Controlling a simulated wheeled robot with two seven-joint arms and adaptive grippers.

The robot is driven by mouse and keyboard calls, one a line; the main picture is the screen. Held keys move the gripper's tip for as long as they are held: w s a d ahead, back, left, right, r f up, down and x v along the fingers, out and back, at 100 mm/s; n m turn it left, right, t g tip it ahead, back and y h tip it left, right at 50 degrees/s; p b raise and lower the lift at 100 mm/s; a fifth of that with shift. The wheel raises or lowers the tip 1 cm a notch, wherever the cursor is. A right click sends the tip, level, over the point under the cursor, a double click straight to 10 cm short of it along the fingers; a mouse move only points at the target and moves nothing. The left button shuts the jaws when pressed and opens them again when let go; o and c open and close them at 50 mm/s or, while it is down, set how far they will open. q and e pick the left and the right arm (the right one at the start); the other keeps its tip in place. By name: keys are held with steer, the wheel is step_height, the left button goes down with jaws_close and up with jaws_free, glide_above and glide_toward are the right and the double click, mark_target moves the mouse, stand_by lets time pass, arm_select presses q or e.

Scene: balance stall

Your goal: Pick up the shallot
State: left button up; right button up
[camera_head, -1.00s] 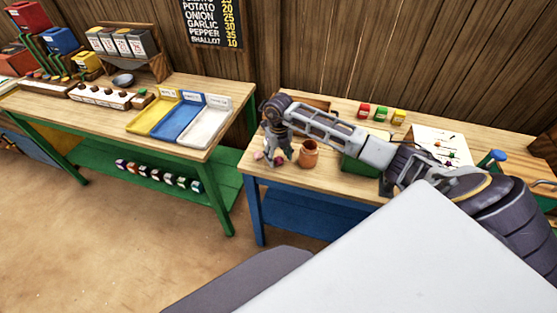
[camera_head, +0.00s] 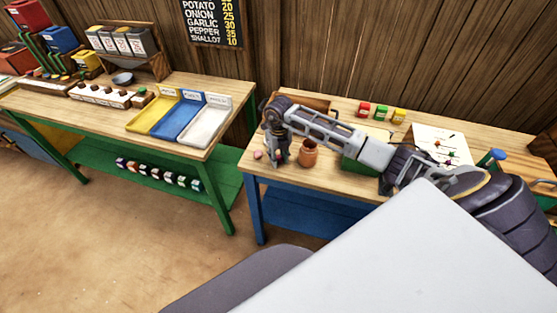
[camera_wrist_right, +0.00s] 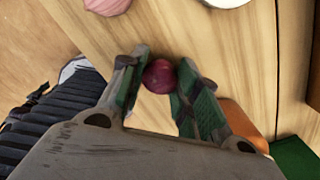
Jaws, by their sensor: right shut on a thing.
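The shallot (camera_wrist_right: 159,76) is a small, round, dark purple-red bulb. In the right wrist view it sits between the fingertips of my right gripper (camera_wrist_right: 158,84), which is shut on it. In the head view my right gripper (camera_head: 277,163) points down over the left front part of the right-hand table (camera_head: 330,180), just left of a terracotta pot. The shallot is hard to make out there. I cannot tell whether it touches the tabletop. My left gripper is not in view.
A pink bulb (camera_head: 257,155) lies left of the gripper; the terracotta pot (camera_head: 308,154) stands close on its right. A green box (camera_head: 358,166) is partly under my forearm. Several small coloured boxes (camera_head: 381,113) stand behind. The other table holds yellow, blue and white trays (camera_head: 205,127).

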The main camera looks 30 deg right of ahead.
mark_target(279, 157)
steer(key=shift+r, duration=0.1)
steer(key=shift+r+b, duration=0.7)
steer(key=shift+r, duration=4.25)
steer(key=shift+r, duration=0.1)
steer(key=shift+s+r+p, duration=0.15)
steer(key=shift+r+p, duration=0.7)
steer(key=shift+p, duration=0.4)
